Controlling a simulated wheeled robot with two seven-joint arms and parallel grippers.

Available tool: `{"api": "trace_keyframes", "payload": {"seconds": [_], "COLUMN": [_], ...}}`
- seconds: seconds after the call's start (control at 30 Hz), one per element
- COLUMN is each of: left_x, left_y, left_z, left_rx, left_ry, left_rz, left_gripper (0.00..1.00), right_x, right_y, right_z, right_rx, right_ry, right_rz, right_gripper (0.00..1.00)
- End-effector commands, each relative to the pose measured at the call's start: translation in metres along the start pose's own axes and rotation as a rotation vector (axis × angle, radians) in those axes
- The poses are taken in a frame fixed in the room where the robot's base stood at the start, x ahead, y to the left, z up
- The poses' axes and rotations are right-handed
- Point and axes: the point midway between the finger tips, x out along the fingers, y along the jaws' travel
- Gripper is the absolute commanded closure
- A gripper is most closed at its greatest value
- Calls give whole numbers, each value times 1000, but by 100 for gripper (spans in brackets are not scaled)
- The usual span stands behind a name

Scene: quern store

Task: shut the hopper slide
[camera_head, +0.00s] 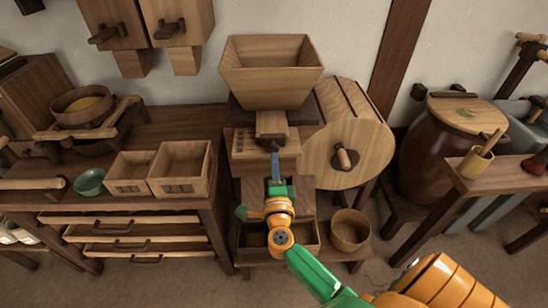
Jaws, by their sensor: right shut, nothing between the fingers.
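The wooden hopper (270,88), a wide square funnel, stands at the back centre. Under its mouth a pale wooden slide (271,124) sticks out toward me, with a dark handle at its front end. My right gripper (275,159) is shut and empty, just in front of and below that handle. I cannot tell whether its fingertips touch the handle. My green and orange right arm comes in from the lower right. My left gripper is not in view.
A round wooden drum (345,130) with a knob stands right of the hopper. Two open wooden boxes (183,168) and a green bowl (90,181) sit on the left bench. A wooden bucket (350,231) stands low, right of my gripper. A large brown jar (428,160) is further right.

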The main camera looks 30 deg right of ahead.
Motion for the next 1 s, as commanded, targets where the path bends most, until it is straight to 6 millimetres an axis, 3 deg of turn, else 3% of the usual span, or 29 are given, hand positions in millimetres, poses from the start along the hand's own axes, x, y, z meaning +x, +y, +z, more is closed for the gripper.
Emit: {"api": "trace_keyframes", "payload": {"seconds": [0.17, 0.5, 0.8, 1.0], "left_x": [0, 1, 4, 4], "left_y": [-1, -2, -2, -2], "left_z": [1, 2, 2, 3], "left_rx": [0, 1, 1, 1], "left_ry": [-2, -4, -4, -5], "left_rz": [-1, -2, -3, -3], "left_gripper": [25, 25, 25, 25], "right_x": [14, 16, 50, 50], "right_y": [0, 1, 2, 2], "right_z": [0, 0, 0, 0], "right_rx": [-1, -1, 0, 0], "right_ry": [-1, -1, 0, 0], "right_rz": [0, 0, 0, -1], "right_gripper": [100, 100, 100, 100]}}
